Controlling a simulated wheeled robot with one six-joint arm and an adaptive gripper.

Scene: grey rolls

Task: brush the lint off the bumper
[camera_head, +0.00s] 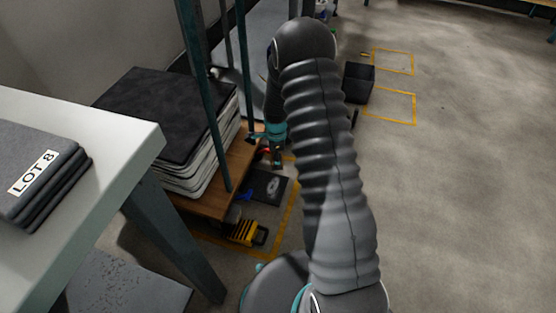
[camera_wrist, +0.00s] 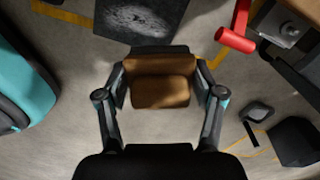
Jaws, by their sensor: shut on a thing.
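My gripper (camera_wrist: 160,75) is shut on a brown block-like thing, seemingly the brush (camera_wrist: 160,92), in the wrist view. Its bristles cannot be made out. A dark flat panel with a pale speckled patch, perhaps the bumper with lint (camera_wrist: 140,18), lies beyond the fingertips at the top of the wrist view. In the head view the panel (camera_head: 268,187) lies on the floor beside the wooden shelf, below my gripper (camera_head: 275,150). The held thing is not clear there. Whether it touches the panel cannot be told.
A wooden shelf (camera_head: 213,200) with stacked dark sheets (camera_head: 165,115) and upright posts stands left of the panel. A yellow thing (camera_head: 246,232) lies near it. A red cylinder (camera_wrist: 236,40) is at the wrist view's upper right. A black bin (camera_head: 359,82) stands farther off. Right floor is clear.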

